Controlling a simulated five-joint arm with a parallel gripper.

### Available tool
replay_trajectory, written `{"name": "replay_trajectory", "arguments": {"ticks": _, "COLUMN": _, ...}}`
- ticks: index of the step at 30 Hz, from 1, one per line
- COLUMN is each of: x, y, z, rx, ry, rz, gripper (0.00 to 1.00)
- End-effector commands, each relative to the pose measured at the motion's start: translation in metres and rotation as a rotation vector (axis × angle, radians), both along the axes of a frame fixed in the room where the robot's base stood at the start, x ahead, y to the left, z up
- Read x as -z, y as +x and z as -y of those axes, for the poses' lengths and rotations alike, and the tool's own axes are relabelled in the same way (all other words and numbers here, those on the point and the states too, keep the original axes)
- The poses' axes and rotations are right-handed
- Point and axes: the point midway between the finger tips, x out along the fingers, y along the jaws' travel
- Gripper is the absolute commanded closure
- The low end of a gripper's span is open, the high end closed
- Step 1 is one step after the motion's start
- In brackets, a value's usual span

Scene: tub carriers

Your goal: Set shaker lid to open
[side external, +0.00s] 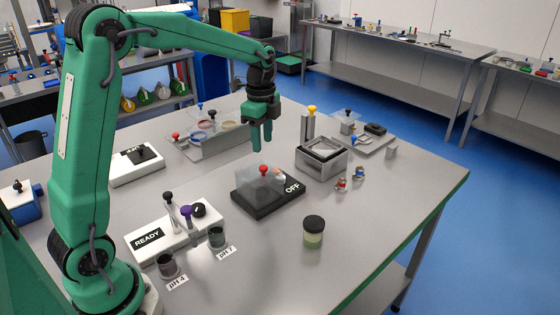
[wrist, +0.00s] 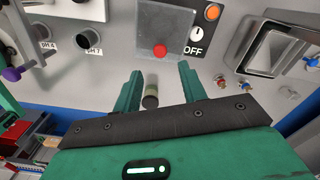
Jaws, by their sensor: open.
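The shaker (side external: 243,204) is a low black box marked OFF on the table. Its clear lid (side external: 252,184) with a red knob (side external: 263,170) sits down over the box and looks closed. In the wrist view the lid (wrist: 168,22) and red knob (wrist: 160,50) lie just beyond my fingertips, with the OFF label and an orange button (wrist: 212,12) beside them. My gripper (side external: 262,143) is open and empty, pointing down above the shaker, apart from the knob. It also shows in the wrist view (wrist: 160,72).
A metal box with a yellow knob (side external: 311,109) stands right of the shaker. A dark-lidded jar (side external: 314,230) is in front. The white READY device (side external: 150,240) and two pH cups are at front left.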

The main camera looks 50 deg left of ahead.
Motion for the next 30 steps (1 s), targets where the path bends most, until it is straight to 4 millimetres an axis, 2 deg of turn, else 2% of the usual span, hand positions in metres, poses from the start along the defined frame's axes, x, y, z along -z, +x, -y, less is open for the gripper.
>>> {"name": "replay_trajectory", "arguments": {"ticks": 5, "x": 0.001, "y": 0.000, "z": 0.000, "rx": 0.000, "ry": 0.000, "rz": 0.000, "gripper": 0.58}}
{"name": "replay_trajectory", "arguments": {"ticks": 11, "x": 0.011, "y": 0.000, "z": 0.000, "rx": -0.001, "ry": 0.000, "rz": 0.000, "gripper": 0.58}}
{"name": "replay_trajectory", "arguments": {"ticks": 24, "x": 0.062, "y": -0.001, "z": 0.000, "rx": -0.002, "ry": -0.001, "rz": -0.002, "gripper": 0.58}}
{"name": "replay_trajectory", "arguments": {"ticks": 30, "x": 0.075, "y": 0.000, "z": 0.000, "rx": -0.002, "ry": 0.000, "rz": 0.001, "gripper": 0.58}}
